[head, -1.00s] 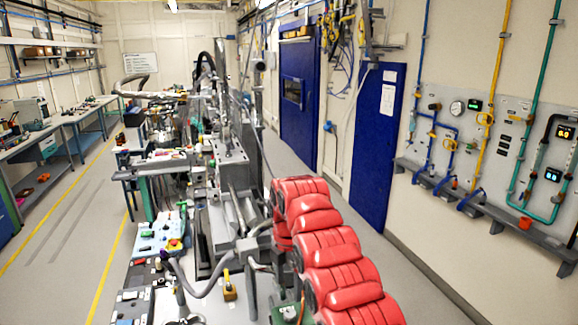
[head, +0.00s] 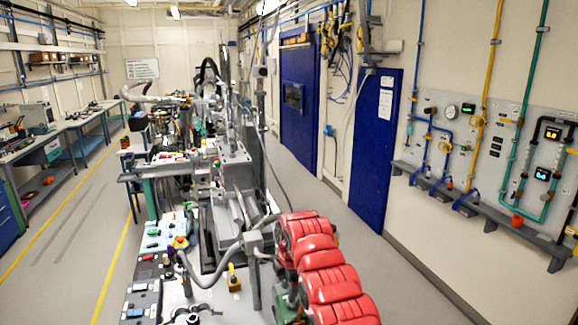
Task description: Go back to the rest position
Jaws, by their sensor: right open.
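My right arm, in red ribbed covers, comes in from the bottom right in the head view. My right gripper (head: 298,228) is at its far end, beside the right side of the grey equipment bench. It is open, and I see nothing held in it. The separate fingers are hard to make out against the red covers. My left gripper and left arm do not show.
A long line of equipment (head: 225,175) runs away from me, left of my right arm. A control box (head: 165,232) lies near its front. Free floor (head: 345,225) lies to the right, before the blue door (head: 378,150) and wall pipe panel (head: 490,150).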

